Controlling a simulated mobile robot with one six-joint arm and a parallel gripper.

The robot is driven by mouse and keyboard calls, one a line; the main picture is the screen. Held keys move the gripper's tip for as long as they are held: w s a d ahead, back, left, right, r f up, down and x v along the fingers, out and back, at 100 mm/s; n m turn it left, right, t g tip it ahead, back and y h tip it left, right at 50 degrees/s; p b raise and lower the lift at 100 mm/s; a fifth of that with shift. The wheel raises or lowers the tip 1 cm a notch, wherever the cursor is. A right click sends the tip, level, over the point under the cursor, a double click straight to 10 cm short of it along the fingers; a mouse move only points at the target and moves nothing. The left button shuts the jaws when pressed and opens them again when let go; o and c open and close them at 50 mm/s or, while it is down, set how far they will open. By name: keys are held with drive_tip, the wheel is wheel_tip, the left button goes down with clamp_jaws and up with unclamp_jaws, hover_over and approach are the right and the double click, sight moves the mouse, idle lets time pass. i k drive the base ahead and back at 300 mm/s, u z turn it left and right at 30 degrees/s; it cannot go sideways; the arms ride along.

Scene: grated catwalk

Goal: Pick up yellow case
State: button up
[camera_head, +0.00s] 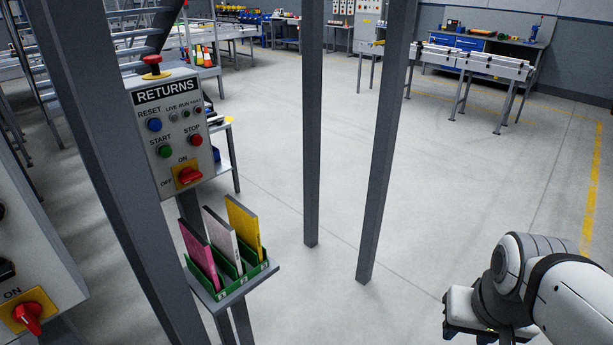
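The yellow case (244,227) is a thin upright slab. It stands slightly tilted in the rightmost slot of a green rack (232,281), beside a white case (221,241) and a pink case (200,253). The rack sits on a small grey shelf (262,274) left of centre. My arm enters at the lower right, well apart from the rack.
A grey post (115,170) stands close in front at the left of the rack. Two more posts (312,130) and (385,150) stand between the rack and my arm. A RETURNS control panel (168,130) is above and behind the rack. Open floor (450,200) lies beyond.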

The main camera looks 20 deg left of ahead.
sight(245, 223)
drive_tip(key=u, duration=0.6)
drive_tip(key=i, duration=1.25)
drive_tip(key=u, duration=0.9)
